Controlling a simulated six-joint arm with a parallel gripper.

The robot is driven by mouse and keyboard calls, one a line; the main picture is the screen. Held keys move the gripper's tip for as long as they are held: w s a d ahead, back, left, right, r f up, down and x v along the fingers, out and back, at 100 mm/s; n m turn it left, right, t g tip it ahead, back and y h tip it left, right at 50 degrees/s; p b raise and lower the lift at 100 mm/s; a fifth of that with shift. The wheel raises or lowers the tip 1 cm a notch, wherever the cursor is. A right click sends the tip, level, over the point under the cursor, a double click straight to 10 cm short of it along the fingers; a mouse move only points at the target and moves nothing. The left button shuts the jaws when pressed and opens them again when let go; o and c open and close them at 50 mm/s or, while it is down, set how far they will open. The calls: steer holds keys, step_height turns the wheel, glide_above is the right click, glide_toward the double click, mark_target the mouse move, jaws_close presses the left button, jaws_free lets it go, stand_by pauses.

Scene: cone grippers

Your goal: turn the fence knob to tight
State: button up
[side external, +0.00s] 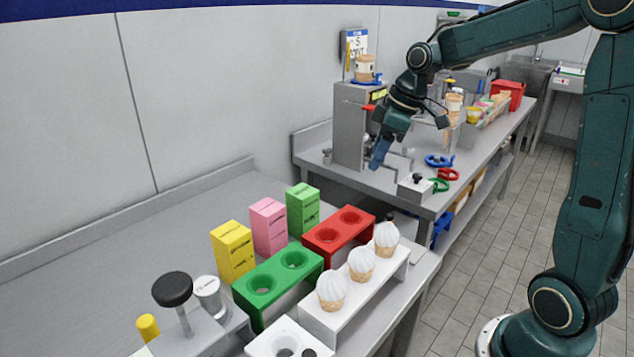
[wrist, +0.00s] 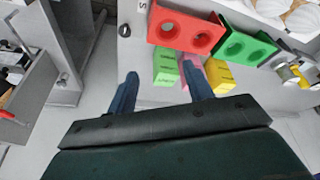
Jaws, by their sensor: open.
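No part is clearly marked as the fence knob. A small black knob (side external: 417,178) sits on a white block near the front corner of the back counter in the side view. A larger round black knob (side external: 172,288) stands on a metal post on the near counter. I cannot tell which of them is the fence knob. My gripper (side external: 379,153) hangs in the air in front of the grey machine, pointing down, apart from both knobs. In the wrist view my gripper (wrist: 160,70) shows two separated blue fingers with nothing held between them.
A grey machine (side external: 349,128) stands beside my gripper. Blue, red and green clamp-like items (side external: 447,174) lie on the back counter. The near counter holds a red holder (side external: 338,238), a green holder (side external: 272,273), cartons (side external: 232,252) and white-topped cones (side external: 361,264). A gap separates the counters.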

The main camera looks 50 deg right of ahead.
steer(key=w+d+f+n, duration=0.1)
steer(key=w+d+f, duration=0.1)
steer(key=d, duration=0.3)
steer(key=w+d+f+n+y, duration=0.1)
steer(key=w+d+f, duration=0.1)
steer(key=d+f, duration=0.2)
steer(key=shift+w+d+f, duration=0.35)
steer(key=shift+d+f, duration=0.05)
steer(key=shift+f, duration=0.4)
steer(key=x, duration=1.3)
steer(key=shift+a+f, duration=0.25)
steer(key=shift+f, duration=0.1)
steer(key=c, duration=0.9)
steer(key=shift+c, duration=0.2)
